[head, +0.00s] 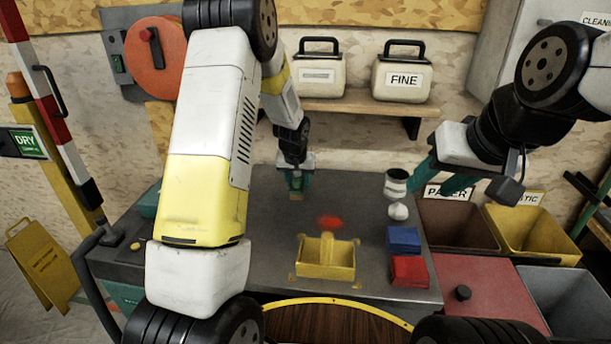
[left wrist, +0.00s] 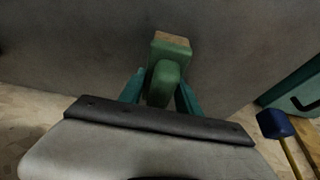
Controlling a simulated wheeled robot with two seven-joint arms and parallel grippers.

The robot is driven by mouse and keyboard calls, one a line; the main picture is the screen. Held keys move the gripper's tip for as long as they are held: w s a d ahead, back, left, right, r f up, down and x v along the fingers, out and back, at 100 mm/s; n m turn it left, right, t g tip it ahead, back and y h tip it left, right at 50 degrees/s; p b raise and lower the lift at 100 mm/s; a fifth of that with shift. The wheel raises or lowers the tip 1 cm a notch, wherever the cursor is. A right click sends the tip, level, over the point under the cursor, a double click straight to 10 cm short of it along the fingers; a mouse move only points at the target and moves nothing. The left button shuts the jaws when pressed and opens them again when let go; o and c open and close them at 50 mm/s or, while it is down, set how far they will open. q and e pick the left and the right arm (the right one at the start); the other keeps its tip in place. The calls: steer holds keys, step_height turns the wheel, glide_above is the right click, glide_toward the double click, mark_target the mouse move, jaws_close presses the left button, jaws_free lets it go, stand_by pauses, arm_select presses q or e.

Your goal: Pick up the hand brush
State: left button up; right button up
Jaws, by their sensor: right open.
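The hand brush shows in the left wrist view as a green handle (left wrist: 164,84) with a block and tan bristles at its far end. In the head view only a small tan-green part (head: 295,196) of it shows at the far side of the grey table (head: 345,196). My left gripper (head: 294,180) points down over it. In the left wrist view its teal fingers (left wrist: 161,90) flank the handle closely on both sides; whether they grip it I cannot tell. My right gripper (head: 442,184) is open and empty, above the bins at the table's right.
A yellow tray (head: 327,260), a red patch (head: 330,222), a metal can (head: 396,183), a white crumpled ball (head: 398,211), a blue block (head: 404,239) and a red block (head: 410,271) are on the table. Bins (head: 535,226) stand to the right. A shelf (head: 350,107) is behind.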

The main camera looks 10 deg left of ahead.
arm_select(q)
jaws_close()
steer(key=shift+r, duration=0.55)
steer(key=v, duration=0.2)
steer(key=shift+s+d+r, duration=0.1)
steer(key=shift+r, duration=0.3)
steer(key=s, duration=0.5)
steer(key=s+d, duration=0.1)
steer(key=s, duration=0.4)
steer(key=s+r, duration=0.1)
steer(key=s, duration=0.4)
steer(key=shift+d+r, duration=0.1)
steer(key=shift+d, duration=0.3)
